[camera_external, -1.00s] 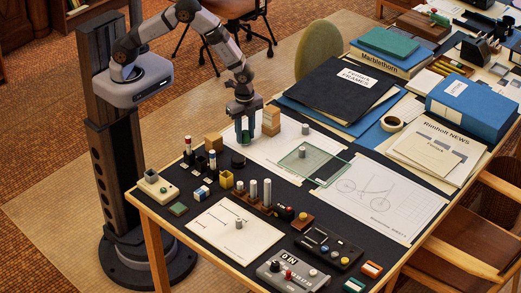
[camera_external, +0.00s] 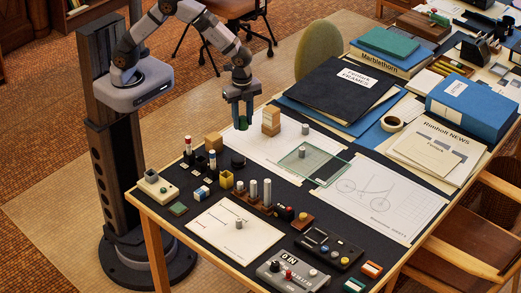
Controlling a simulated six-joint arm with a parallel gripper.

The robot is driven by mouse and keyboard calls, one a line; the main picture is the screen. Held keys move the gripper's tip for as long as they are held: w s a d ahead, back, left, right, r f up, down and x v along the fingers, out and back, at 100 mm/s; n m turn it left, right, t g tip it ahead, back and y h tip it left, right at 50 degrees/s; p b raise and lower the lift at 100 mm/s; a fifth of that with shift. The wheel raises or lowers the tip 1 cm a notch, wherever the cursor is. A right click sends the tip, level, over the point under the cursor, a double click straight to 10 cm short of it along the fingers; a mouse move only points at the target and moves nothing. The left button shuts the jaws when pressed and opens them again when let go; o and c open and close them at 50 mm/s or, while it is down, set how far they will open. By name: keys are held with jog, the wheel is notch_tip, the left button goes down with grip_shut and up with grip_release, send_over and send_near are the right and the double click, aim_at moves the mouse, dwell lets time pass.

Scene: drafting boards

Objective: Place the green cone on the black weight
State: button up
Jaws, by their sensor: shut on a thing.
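My gripper (camera_external: 240,126) is above the white drafting sheet near the table's back left edge. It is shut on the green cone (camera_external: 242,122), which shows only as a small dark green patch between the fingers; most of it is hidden. The cone appears to be held above the sheet. The black weight (camera_external: 238,160) is a low dark round piece on the dark mat, below my gripper in the picture and apart from it.
Stacked wooden blocks (camera_external: 271,121) stand just right of my gripper. A wooden block (camera_external: 213,142) and upright red-and-white pieces stand left of the weight. A clear green sheet (camera_external: 312,163) lies to the right.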

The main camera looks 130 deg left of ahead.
jog(key=r+m, duration=0.2)
send_over(238, 158)
jog(key=a, duration=0.1)
jog(key=shift+r+n, duration=0.7)
jog(key=shift+d+f+p, duration=0.2)
jog(key=shift+f+p, duration=0.3)
jog(key=shift+f, duration=2.05)
jog(key=shift+d+f+p, duration=0.2)
jog(key=shift+f+p, duration=0.25)
jog(key=shift+f, duration=2.05)
jog(key=shift+f, duration=0.15)
jog(key=o, duration=1)
jog(key=shift+o, duration=0.2)
notch_tip(238, 158, up, 12)
jog(key=b, duration=0.2)
jog(key=shift+r+b, duration=0.2)
jog(key=shift+b, duration=0.15)
jog(key=shift+s, duration=0.1)
